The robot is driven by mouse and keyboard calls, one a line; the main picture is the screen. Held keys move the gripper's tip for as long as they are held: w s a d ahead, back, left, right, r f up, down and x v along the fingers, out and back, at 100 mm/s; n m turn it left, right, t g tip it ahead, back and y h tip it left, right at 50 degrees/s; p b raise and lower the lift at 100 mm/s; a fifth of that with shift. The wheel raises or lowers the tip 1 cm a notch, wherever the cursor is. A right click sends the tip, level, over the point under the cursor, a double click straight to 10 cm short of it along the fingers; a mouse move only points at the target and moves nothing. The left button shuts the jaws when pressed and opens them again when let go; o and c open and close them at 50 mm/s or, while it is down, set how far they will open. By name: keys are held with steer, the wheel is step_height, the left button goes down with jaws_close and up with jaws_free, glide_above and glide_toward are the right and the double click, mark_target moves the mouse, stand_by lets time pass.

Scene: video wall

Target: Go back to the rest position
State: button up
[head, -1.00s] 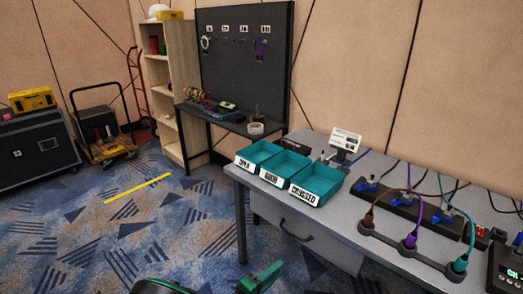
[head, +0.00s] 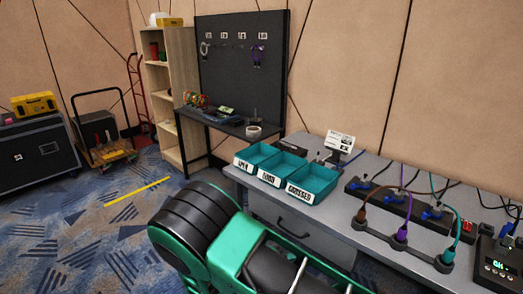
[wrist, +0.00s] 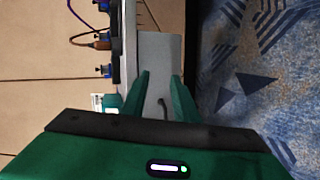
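My gripper (wrist: 160,88) shows in the wrist view with its two green fingers apart. Nothing is held between them; the grey drawer front (wrist: 160,65) and its dark handle show behind the gap. In the head view my green and black arm fills the bottom middle, in front of the workbench (head: 352,208). The fingertips cannot be made out there.
Three teal labelled trays (head: 314,184) stand on the workbench's left end. Cables and connectors (head: 401,232) lie to their right, beside a dark meter (head: 497,266). A shelf (head: 184,130) and a cart (head: 112,152) stand farther back.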

steer(key=s+d+r+m+g+y, duration=0.35)
steer(key=d+r, duration=0.45)
steer(key=d, duration=0.3)
steer(key=s+d+r+m+g+y, duration=0.2)
steer(key=s+d+r+m+g, duration=0.25)
steer(key=d+r, duration=0.5)
steer(key=s+d+r+m+y, duration=0.2)
steer(key=s+d+r+y, duration=0.1)
steer(key=s, duration=0.7)
steer(key=s+d+r+m+t+y, duration=0.1)
steer(key=s+d+r+y, duration=0.3)
steer(key=s, duration=0.7)
steer(key=shift+s+d+r+m, duration=0.25)
steer(key=shift+d+r+m, duration=0.25)
steer(key=shift+r, duration=0.45)
